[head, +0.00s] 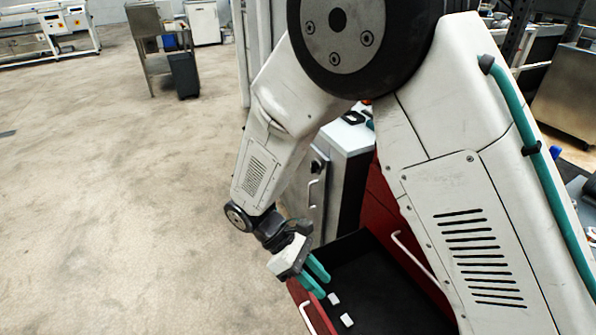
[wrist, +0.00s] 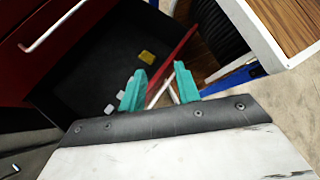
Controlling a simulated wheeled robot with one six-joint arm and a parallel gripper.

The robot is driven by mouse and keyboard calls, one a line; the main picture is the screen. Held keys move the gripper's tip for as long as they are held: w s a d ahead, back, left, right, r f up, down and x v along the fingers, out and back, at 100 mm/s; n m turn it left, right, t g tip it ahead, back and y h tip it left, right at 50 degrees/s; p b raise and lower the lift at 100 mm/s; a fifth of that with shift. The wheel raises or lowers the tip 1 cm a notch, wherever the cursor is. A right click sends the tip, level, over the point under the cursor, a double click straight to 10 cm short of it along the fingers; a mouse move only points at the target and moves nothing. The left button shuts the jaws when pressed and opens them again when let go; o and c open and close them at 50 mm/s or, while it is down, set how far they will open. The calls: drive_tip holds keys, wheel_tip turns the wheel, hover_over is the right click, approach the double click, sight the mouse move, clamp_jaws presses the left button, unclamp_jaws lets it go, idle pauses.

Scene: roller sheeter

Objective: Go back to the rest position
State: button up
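My gripper (head: 315,273) has two teal fingers and is at the left edge of an open red drawer with a dark inside (head: 385,290). In the wrist view the fingers of my gripper (wrist: 160,88) stand apart with nothing between them. The drawer's dark floor (wrist: 85,75) and its red front panel (wrist: 178,58) show beyond the fingers. My arm covers much of the head view and hides part of the red cabinet.
Small white blocks (head: 346,320) lie in the drawer, and a yellow block (wrist: 147,57) shows there in the wrist view. A grey-white cabinet (head: 347,165) stands behind. A metal cart (head: 160,50) stands far back. The concrete floor (head: 110,200) at left is clear.

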drive_tip(key=s+d+r+m+y, duration=0.1)
drive_tip(key=d+r+m+y, duration=0.55)
drive_tip(key=r, duration=0.65)
drive_tip(key=s+d+r+m+t+y, duration=0.1)
drive_tip(key=s+d+r+m+t, duration=0.2)
drive_tip(key=d+r, duration=0.3)
drive_tip(key=s+d+r+m+t+y, duration=0.1)
drive_tip(key=s+d+r+m+t, duration=0.2)
drive_tip(key=s+d+r+m, duration=0.3)
drive_tip(key=d, duration=0.4)
drive_tip(key=shift+s+r+t, duration=0.25)
drive_tip(key=shift+r+t, duration=0.05)
